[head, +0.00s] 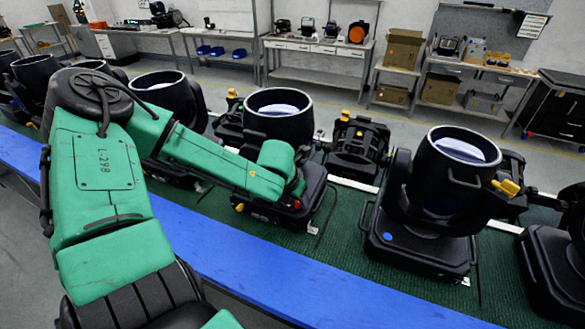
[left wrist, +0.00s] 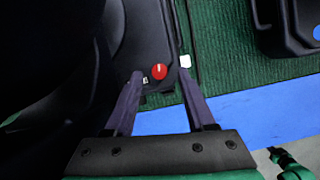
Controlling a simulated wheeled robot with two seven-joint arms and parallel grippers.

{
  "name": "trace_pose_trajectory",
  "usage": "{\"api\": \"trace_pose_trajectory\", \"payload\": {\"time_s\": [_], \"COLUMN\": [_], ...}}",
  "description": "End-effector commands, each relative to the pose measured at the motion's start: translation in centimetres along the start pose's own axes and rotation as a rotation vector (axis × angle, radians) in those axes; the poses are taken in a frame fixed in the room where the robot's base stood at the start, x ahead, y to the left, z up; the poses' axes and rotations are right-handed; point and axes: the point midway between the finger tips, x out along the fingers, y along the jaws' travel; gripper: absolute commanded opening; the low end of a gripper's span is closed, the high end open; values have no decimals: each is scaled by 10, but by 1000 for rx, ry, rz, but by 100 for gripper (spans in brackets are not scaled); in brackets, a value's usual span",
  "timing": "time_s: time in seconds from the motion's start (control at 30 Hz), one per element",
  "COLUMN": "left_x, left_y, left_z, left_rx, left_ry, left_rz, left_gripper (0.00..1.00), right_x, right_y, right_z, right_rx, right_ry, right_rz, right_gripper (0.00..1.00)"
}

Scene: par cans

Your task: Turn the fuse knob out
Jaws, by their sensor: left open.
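The fuse knob (left wrist: 159,71) is a small round red knob on the black base of a par can, seen in the left wrist view. My left gripper (left wrist: 161,76) is open, with one fingertip on each side of the knob and a gap to both. I cannot tell how far the fingertips are above the base. In the head view the par can (head: 279,112) stands in the middle, and my green left arm reaches across to its base. The arm hides part of that base, and the fingers are hard to make out there. My right gripper is not in view.
More black par cans stand in a row on the green mat (head: 340,238), including one at right (head: 430,180). A blue strip (head: 300,285) runs along the near edge. Benches with boxes (head: 403,48) line the back wall. A small white tag (left wrist: 185,61) lies beside the base.

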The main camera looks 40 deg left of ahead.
Motion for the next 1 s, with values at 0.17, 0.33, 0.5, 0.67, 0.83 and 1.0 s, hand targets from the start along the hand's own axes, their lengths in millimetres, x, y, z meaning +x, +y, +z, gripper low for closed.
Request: {"api": "trace_pose_trajectory", "payload": {"time_s": [0.17,0.33,0.5,0.67,0.83,1.0], "left_x": [-15,-37,-65,-93,-120,-138], "left_y": [-1,0,0,0,0,0], "left_z": [2,2,2,2,1,0], "left_rx": [3,3,1,-1,-2,-1], "left_ry": [-5,-6,-6,-7,-8,-4], "left_rz": [-1,1,2,1,2,1], "left_gripper": [55,55,55,55,55,55], "right_x": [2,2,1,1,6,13], "right_y": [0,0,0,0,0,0], "right_z": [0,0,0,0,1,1], "right_rx": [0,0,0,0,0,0], "right_ry": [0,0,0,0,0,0], "right_rz": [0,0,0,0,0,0], "right_gripper": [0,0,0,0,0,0]}}
